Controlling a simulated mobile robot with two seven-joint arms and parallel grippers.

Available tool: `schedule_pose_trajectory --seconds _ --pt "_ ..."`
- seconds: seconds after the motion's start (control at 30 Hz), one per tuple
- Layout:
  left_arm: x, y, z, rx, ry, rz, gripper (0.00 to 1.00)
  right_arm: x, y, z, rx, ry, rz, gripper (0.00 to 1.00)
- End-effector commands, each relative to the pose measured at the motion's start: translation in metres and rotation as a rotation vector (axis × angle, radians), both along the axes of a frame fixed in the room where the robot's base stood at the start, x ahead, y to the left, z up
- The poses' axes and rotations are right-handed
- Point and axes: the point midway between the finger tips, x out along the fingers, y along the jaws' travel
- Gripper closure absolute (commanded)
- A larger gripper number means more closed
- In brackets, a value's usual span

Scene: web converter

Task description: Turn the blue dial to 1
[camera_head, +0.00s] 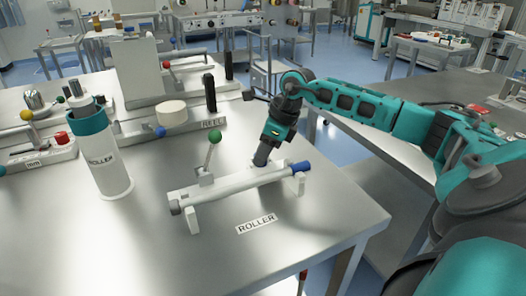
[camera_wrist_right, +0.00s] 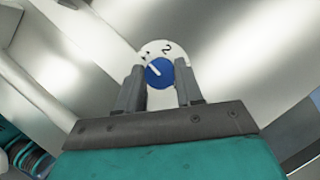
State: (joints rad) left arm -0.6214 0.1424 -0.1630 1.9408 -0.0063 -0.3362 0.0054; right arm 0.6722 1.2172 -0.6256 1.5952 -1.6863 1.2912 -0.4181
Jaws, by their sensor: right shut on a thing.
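The blue dial (camera_wrist_right: 159,74) shows in the right wrist view, set on a white round plate (camera_wrist_right: 157,48). A "2" is printed on the plate up and right of the dial, and a small mark, too small to read surely, is at its upper left. The dial's white line points to the upper left. My right gripper (camera_wrist_right: 161,69) is shut on the dial, one finger on each side. In the head view, my right gripper (camera_head: 261,161) points down at the roller unit (camera_head: 235,187) and hides the dial. My left gripper is not in view.
A green-knobbed lever (camera_head: 214,137) stands on the roller unit, left of my gripper. A blue end piece (camera_head: 301,167) is close on its right. A tall white cylinder (camera_head: 112,175) and the reel unit (camera_head: 172,113) are farther left. The table front is clear around the ROLLER label (camera_head: 256,224).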

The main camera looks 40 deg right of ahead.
Motion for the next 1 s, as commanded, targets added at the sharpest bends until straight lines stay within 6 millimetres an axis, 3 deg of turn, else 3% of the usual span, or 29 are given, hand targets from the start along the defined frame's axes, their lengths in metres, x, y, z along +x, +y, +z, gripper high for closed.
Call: schedule_pose_trajectory --seconds 0.67,0.7,0.9,1.0 --pt "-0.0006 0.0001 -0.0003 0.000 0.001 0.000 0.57 0.0006 -0.0007 0.0008 -0.002 -0.002 0.059 0.94" --pt "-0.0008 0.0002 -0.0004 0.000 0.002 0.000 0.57 0.0006 -0.0007 0.0008 -0.002 -0.002 0.059 0.60" --pt "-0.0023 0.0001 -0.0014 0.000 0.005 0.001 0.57 0.0004 -0.0006 0.0005 -0.001 -0.001 0.059 0.41" --pt "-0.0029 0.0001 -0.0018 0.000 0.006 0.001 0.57 0.0003 -0.0005 0.0003 -0.002 0.000 0.059 0.39"
